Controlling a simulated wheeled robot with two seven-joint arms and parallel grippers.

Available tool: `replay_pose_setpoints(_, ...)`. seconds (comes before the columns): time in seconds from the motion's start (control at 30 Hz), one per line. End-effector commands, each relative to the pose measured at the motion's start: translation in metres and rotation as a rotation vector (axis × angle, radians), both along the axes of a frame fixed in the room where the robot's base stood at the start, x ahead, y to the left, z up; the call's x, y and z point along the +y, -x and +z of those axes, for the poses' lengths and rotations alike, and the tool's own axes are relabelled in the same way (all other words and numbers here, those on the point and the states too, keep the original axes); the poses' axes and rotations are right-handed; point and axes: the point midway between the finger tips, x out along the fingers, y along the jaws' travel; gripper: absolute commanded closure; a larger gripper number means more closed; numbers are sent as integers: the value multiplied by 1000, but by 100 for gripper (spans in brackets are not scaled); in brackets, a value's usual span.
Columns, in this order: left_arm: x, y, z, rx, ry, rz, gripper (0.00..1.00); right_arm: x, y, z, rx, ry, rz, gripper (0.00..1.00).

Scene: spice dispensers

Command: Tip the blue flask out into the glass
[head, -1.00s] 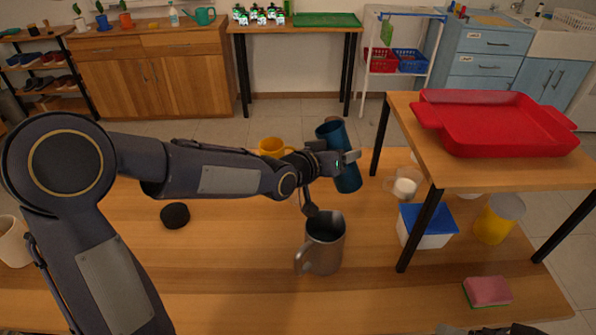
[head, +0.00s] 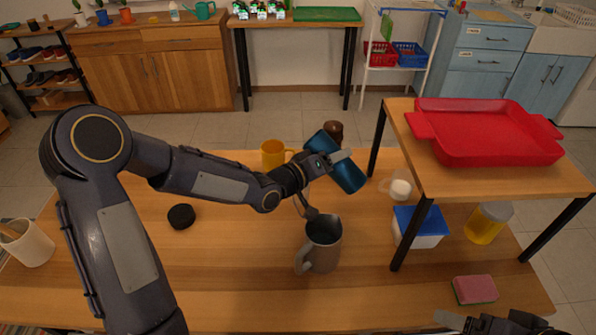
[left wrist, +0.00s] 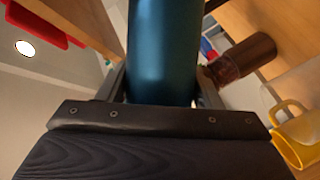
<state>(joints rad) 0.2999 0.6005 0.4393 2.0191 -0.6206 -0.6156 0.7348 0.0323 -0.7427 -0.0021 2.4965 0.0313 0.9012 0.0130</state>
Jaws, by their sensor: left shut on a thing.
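The blue flask (head: 347,175) is a dark blue cylinder held above the table, tilted with its lower end toward the right. My left gripper (head: 338,160) is shut around its middle. In the left wrist view the flask (left wrist: 163,50) fills the space between the fingers. A clear glass (head: 399,188) with something white in it is on the table to the right of the flask's lower end, beside the shelf leg. The flask's mouth and contents cannot be made out. My right gripper (head: 490,322) shows only in part at the bottom edge, its jaws unclear.
A grey metal mug (head: 322,246) stands below the flask. A yellow mug (head: 272,153) and a brown bottle (head: 334,130) are behind it. A raised wooden shelf with a red tray (head: 485,130) stands right, above a blue-lidded box (head: 420,226). A black puck (head: 181,216) lies left.

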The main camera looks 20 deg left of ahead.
Motion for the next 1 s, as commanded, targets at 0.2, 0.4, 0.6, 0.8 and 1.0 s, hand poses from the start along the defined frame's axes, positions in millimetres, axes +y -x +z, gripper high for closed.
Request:
replay_pose_setpoints(0.2, -1, 0, 0, 5, 29, 1, 71, 0, 0, 1, 0, 0, 0, 13)
replay_pose_setpoints(0.4, -1, 0, -1, 12, 55, 0, 71, 0, 0, 3, 0, 0, 0, 13)
replay_pose_setpoints(0.6, -1, 0, -1, 19, 82, 0, 71, 0, 0, 4, 0, 0, 0, 13)
replay_pose_setpoints(0.8, -2, 0, -2, 24, 107, -1, 71, 0, 0, 4, 0, 0, 0, 13)
replay_pose_setpoints(1.0, -2, 0, -3, 31, 135, 1, 71, 0, 0, 5, 0, 0, 0, 13)
